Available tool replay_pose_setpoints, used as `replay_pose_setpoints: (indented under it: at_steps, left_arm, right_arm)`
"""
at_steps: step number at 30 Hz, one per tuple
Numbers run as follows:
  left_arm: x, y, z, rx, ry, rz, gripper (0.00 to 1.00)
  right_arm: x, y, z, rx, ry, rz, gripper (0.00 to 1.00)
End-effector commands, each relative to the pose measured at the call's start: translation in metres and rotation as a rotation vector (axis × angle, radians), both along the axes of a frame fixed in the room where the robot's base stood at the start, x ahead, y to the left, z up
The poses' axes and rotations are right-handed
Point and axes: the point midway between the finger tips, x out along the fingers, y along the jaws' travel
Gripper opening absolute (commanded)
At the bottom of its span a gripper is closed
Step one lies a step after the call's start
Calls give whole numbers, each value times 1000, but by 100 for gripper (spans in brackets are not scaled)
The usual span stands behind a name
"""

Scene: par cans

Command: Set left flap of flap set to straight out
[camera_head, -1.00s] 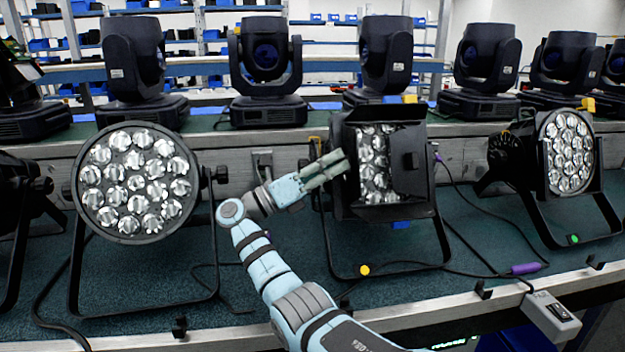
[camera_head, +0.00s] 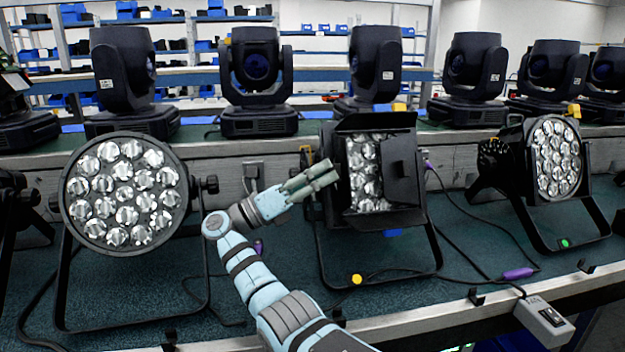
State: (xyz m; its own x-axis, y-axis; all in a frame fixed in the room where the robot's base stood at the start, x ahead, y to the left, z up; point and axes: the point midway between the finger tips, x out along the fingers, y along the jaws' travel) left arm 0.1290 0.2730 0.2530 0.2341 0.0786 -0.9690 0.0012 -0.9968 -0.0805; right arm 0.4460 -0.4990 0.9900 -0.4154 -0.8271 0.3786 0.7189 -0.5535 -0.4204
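The flap set (camera_head: 375,122) is on the black par can in the middle of the bench, around its several round lenses. Its upper flap sticks out over the lenses. Its right flap (camera_head: 404,180) covers the right part of the lenses. The left flap (camera_head: 329,150) shows as a narrow dark strip at the left side of the front, partly hidden by my gripper. My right gripper (camera_head: 333,171) comes from the lower left, with its fingertips in front of the left flap. Whether they touch it, I cannot tell. The fingers lie close together. My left gripper is out of view.
A par can without flaps (camera_head: 124,195) stands at the left, another (camera_head: 557,158) at the right. Moving-head lights (camera_head: 257,75) line the ledge behind. Cables (camera_head: 465,235) lie on the bench at the right. A small switch box (camera_head: 545,318) sits at the front edge.

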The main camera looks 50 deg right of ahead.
Motion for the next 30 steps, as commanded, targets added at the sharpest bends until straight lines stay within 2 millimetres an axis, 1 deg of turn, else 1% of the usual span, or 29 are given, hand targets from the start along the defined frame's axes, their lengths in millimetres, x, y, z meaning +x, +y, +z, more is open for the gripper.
replay_pose_setpoints:
  at_steps: [5,10,14,28,30]
  left_arm:
    - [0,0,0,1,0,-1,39]
    - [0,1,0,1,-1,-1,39]
    - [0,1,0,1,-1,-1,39]
    - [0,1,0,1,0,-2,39]
    - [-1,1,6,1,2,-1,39]
  right_arm:
    - [18,36,-15,1,4,4,33]
    - [26,49,-23,1,2,2,33]
    - [26,53,-24,-2,0,0,33]
    - [26,53,-24,-2,0,0,33]
    - [26,53,-18,-2,0,0,33]
